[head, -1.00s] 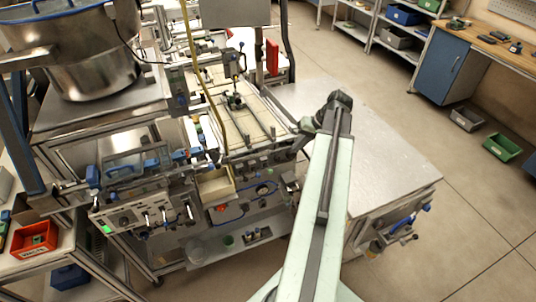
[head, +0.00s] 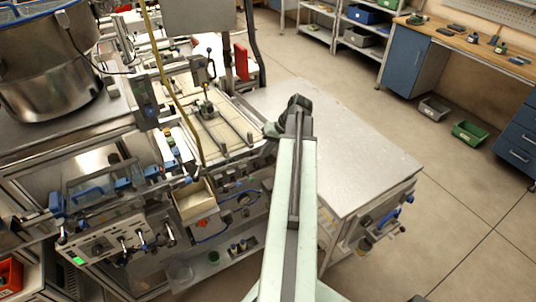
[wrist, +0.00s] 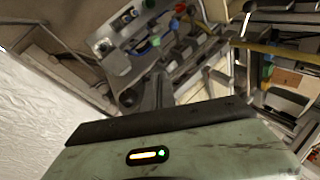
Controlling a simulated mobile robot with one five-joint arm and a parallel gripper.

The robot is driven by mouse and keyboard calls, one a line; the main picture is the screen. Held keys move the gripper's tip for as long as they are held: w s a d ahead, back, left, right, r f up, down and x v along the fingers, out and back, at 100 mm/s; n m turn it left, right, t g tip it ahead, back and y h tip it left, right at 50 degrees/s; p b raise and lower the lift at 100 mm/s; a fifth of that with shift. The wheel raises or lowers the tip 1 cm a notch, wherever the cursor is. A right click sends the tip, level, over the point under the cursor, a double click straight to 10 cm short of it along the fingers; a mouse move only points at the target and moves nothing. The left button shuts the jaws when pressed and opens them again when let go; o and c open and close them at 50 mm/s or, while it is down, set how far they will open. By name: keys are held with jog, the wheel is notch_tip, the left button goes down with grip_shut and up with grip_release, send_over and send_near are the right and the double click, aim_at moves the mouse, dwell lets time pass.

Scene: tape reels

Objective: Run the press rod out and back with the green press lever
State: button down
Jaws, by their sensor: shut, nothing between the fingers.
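My gripper (head: 270,130) is at the far end of my pale green arm, beside the right edge of the machine bench (head: 240,148). It also shows in the wrist view (wrist: 158,82), where its dark fingers are shut and empty. Green knobs show past the fingers in the wrist view, one of them a round green knob (wrist: 155,41); I cannot tell whether any is the press lever. A small dark green fixture (head: 207,108) sits on the bench's pale bed. The press rod cannot be made out.
A bare steel-topped table (head: 345,145) stands right of the bench. A cream bin (head: 194,204) and a control panel (head: 100,240) are at the bench front. A large steel bowl (head: 45,85) is at left. Floor is clear at right, before grey and green bins (head: 468,133).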

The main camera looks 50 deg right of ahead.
jog(key=w+a+f+b, duration=0.1)
jog(key=a+f+b, duration=0.3)
jog(key=f+b, duration=0.2)
jog(key=shift+w+f, duration=0.2)
jog(key=shift+f, duration=0.7)
